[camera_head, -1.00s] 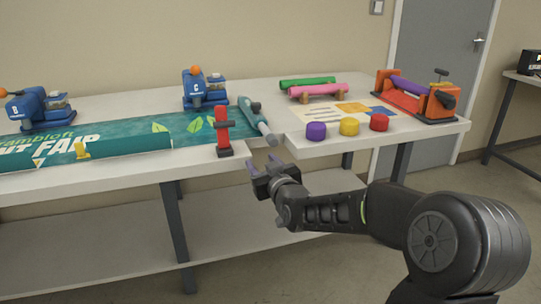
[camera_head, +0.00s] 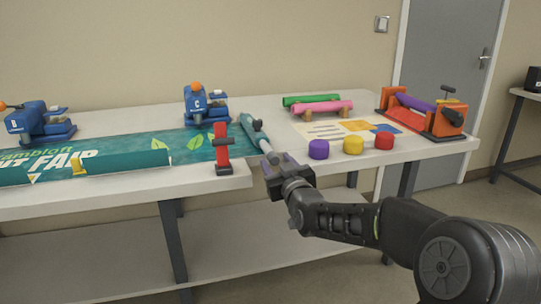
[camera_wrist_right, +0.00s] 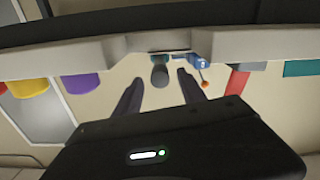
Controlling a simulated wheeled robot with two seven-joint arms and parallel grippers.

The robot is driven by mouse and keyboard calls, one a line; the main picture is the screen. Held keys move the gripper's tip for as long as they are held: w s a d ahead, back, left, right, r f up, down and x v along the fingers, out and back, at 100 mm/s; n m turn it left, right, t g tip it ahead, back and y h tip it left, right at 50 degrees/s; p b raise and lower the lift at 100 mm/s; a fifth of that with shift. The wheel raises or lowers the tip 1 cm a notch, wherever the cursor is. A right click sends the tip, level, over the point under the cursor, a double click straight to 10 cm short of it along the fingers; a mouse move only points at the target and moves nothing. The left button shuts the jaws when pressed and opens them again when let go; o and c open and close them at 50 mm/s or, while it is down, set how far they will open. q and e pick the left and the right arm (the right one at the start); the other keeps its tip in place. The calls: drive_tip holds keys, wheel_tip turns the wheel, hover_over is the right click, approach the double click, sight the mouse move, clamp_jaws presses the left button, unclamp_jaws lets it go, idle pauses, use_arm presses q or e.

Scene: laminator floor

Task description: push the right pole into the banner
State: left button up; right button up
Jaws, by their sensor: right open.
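The teal banner (camera_head: 190,143) lies along the left and middle of the table, its front part rolled. The right pole (camera_head: 256,134) lies across the banner's right end, teal with a grey end towards the table's front edge. My right gripper (camera_head: 272,160) is at that front edge, close to the pole's grey end. In the right wrist view the round pole end (camera_wrist_right: 159,75) shows between the two open fingers (camera_wrist_right: 160,79). I cannot tell whether they touch it. My left gripper is out of view.
A red upright clamp (camera_head: 222,152) stands left of my right gripper. Purple (camera_head: 318,149), yellow (camera_head: 353,145) and red (camera_head: 384,141) caps stand to its right. Blue devices (camera_head: 206,104) stand behind the banner. An orange roller stand (camera_head: 440,119) is at the far right.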

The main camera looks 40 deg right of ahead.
sight(270, 154)
drive_tip(key=x, duration=0.6)
drive_tip(key=shift+c, duration=0.3)
clamp_jaws()
idle(1.0)
